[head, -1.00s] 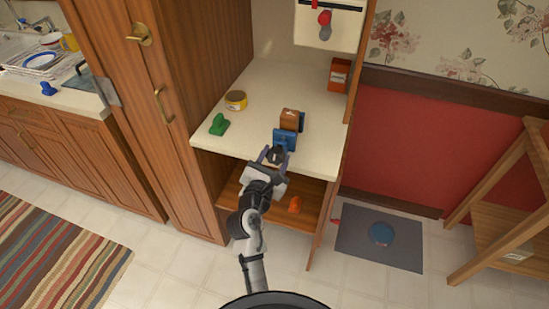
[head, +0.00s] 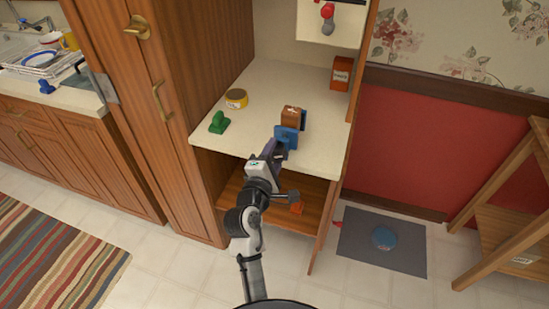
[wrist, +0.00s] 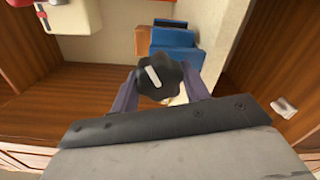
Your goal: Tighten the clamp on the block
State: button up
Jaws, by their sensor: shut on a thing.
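A blue clamp (head: 286,137) stands on the cream shelf around a brown block (head: 292,114). Part of the blue clamp also shows in the wrist view (wrist: 177,50), just beyond my gripper. The clamp's black ribbed knob (wrist: 160,82) has a white line that stands tilted in the wrist view. My gripper (wrist: 160,88) is shut on this knob, one finger on each side. In the head view my gripper (head: 274,154) is at the front edge of the shelf, and it mostly hides the knob.
On the shelf (head: 262,95) are a green clamp-like object (head: 219,122), a yellow tape roll (head: 236,98) and an orange-red box (head: 342,73). An orange object (head: 297,208) lies on the lower shelf. Wooden cabinet walls flank the shelf.

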jog(key=m+b, duration=0.2)
jog(key=m, duration=0.2)
jog(key=shift+m, duration=0.4)
jog(key=m+b, duration=0.3)
jog(key=m, duration=0.2)
jog(key=shift+r+b, duration=0.1)
jog(key=shift+b, duration=0.3)
jog(key=m+b, duration=0.3)
jog(key=m, duration=0.2)
jog(key=shift+d+r+m, duration=0.1)
jog(key=shift+m, duration=0.3)
jog(key=shift+d+r+m+b, duration=0.15)
jog(key=shift+m+b, duration=1.1)
jog(key=shift+m, duration=0.65)
jog(key=o, duration=1)
jog(key=shift+s, duration=0.1)
